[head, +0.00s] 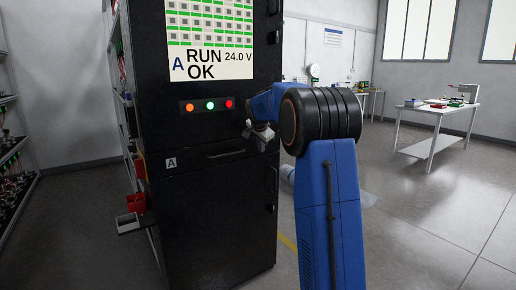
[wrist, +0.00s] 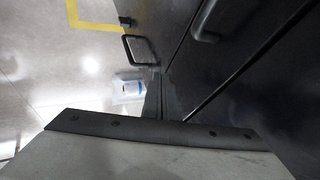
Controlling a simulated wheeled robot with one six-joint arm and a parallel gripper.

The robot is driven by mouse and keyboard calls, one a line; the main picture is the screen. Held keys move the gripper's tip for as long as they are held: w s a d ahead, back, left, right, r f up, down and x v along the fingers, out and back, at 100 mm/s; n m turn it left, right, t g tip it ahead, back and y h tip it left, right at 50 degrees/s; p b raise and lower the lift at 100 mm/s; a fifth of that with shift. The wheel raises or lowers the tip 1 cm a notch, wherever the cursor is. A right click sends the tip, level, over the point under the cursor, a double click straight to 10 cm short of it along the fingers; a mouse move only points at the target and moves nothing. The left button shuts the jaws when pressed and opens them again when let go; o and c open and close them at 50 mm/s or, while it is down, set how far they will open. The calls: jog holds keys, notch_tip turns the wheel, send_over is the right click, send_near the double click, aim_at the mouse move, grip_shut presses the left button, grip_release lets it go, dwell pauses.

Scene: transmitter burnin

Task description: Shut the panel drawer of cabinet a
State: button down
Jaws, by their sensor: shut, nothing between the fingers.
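Cabinet a (head: 215,225) is a tall black cabinet in the left half of the head view, marked with a small A label. Its panel drawer (head: 205,164) is the dark front with a bar handle below the lights. It looks nearly flush; I cannot tell whether a small gap remains. My gripper (head: 262,133) is shut and empty, close to the cabinet's right front edge, above and right of the drawer handle. I cannot tell whether it touches. The wrist view shows dark cabinet faces with a bar handle (wrist: 207,22) and a second loop handle (wrist: 139,50).
A display (head: 210,40) reads RUN, OK and 24.0 V above orange, green and red lights (head: 210,105). Red and grey parts (head: 134,210) stick out at the cabinet's left side. Racks (head: 10,150) stand far left. A white table (head: 437,130) stands right, with clear floor before it.

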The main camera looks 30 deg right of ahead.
jog(key=v, duration=0.9)
jog(key=s+a+n+y, duration=0.1)
jog(key=s+a+n, duration=0.3)
jog(key=s+a, duration=0.7)
jog(key=s+a+f+n+y, duration=0.1)
jog(key=s+a+f+n, duration=0.3)
jog(key=s, duration=0.9)
jog(key=s+a+f+n+y, duration=0.1)
jog(key=s+a+f+n, duration=0.3)
jog(key=s, duration=0.9)
jog(key=s+a+f+n+g+y, duration=0.1)
jog(key=s+a+f+n, duration=0.3)
jog(key=s+a+f, duration=0.5)
jog(key=s+f, duration=0.3)
jog(key=s, duration=0.1)
jog(key=shift+s+a, duration=0.2)
jog(key=shift+a, duration=0.1)
